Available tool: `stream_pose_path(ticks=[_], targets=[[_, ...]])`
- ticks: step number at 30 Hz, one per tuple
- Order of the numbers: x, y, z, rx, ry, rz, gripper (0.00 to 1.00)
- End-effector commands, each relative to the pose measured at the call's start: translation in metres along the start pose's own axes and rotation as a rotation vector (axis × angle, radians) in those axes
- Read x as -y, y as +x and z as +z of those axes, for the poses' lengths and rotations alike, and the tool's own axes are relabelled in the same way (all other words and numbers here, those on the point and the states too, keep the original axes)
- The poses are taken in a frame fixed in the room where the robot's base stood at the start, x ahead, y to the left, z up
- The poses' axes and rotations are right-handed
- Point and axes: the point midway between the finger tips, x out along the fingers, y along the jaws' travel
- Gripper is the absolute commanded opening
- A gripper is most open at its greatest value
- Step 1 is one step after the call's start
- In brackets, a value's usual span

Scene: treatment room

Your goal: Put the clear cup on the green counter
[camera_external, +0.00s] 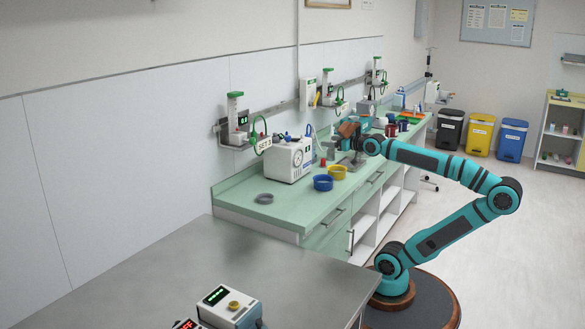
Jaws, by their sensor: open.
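The green counter (292,212) runs along the wall from the front left to the back right. My gripper (357,160) hangs over its middle, pointing down, and is open. It is small in the picture, and its fingertips are hard to separate from the things behind. I cannot make out the clear cup for sure; it may be small, see-through or hidden by my gripper and wrist.
A blue ring-shaped bowl (323,182), a yellow one (337,172) and a grey ring (264,198) lie on the counter. A white device (288,160) stands behind them. Dark red and blue cups (391,129) stand farther back. The counter's front left is mostly clear.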

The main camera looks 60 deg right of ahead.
Motion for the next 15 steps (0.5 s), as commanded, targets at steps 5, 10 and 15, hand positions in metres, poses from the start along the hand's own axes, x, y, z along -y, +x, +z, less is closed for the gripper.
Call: stream_pose_path(ticks=[5, 10, 15], targets=[[0.017, -0.024, 0.016, -0.058, 0.006, -0.053, 0.72], [0.021, -0.029, 0.02, -0.074, 0.01, -0.064, 0.72], [0.021, -0.029, 0.02, -0.074, 0.01, -0.064, 0.72]])
